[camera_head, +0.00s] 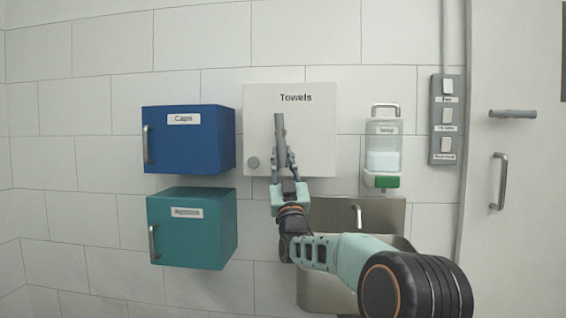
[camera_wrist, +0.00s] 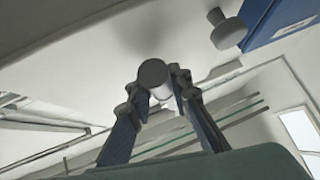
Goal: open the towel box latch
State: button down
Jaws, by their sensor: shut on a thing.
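The white towel box (camera_head: 315,140), labelled "Towels", is on the tiled wall in the middle of the head view. A grey bar (camera_head: 279,128) stands upright on its front, and a round grey knob (camera_head: 253,162) sits at its lower left. I cannot tell which of the two is the latch. My gripper (camera_head: 283,158) is at the lower part of the bar, shut on it. In the wrist view the fingers (camera_wrist: 155,88) stand on both sides of the bar's round end (camera_wrist: 153,73). The knob (camera_wrist: 229,30) is apart from the fingers there.
A blue "Caps" box (camera_head: 190,145) and a teal box (camera_head: 190,230) hang to the left. A soap dispenser (camera_head: 383,150) and a switch panel (camera_head: 446,118) are to the right. A steel basin (camera_head: 335,212) is below, partly behind my arm. A door with handles (camera_head: 499,182) is at far right.

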jog(key=shift+m, duration=0.3)
jog(key=c, duration=1.8)
grip_release()
jog(key=shift+o, duration=0.2)
jog(key=v, duration=1.2)
jog(key=shift+w+a, duration=0.1)
